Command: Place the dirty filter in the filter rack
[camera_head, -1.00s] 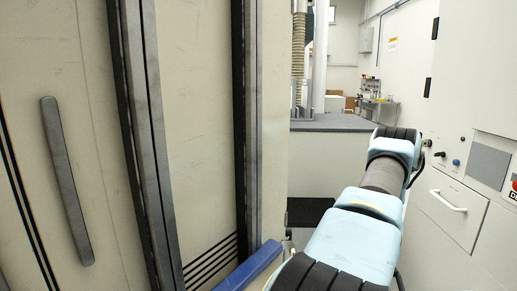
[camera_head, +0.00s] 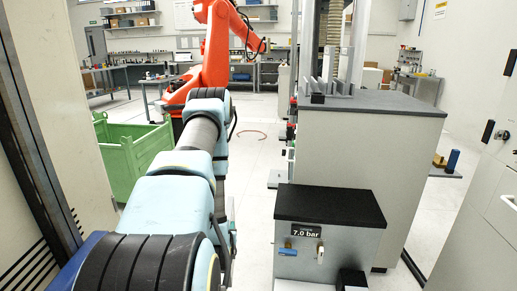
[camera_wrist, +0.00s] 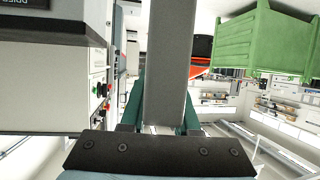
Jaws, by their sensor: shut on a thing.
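My gripper (camera_wrist: 163,95) shows in the wrist view with its two teal fingers shut on the sides of a long, flat-faced grey piece (camera_wrist: 168,60), apparently the dirty filter. The piece runs up out of the wrist picture, so its far end is hidden. In the head view my arm reaches forward and the gripper and held piece do not show. A stand with upright grey plates (camera_head: 332,88) sits on the dark top of a large cabinet at right. It may be the filter rack, but I cannot tell for sure.
A low dark-topped box marked 7.0 bar (camera_head: 330,205) stands before the large cabinet (camera_head: 372,150). An orange robot arm (camera_head: 217,50) stands behind my arm. A green bin (camera_head: 132,150) is at left, also in the wrist view (camera_wrist: 262,40). Floor between is clear.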

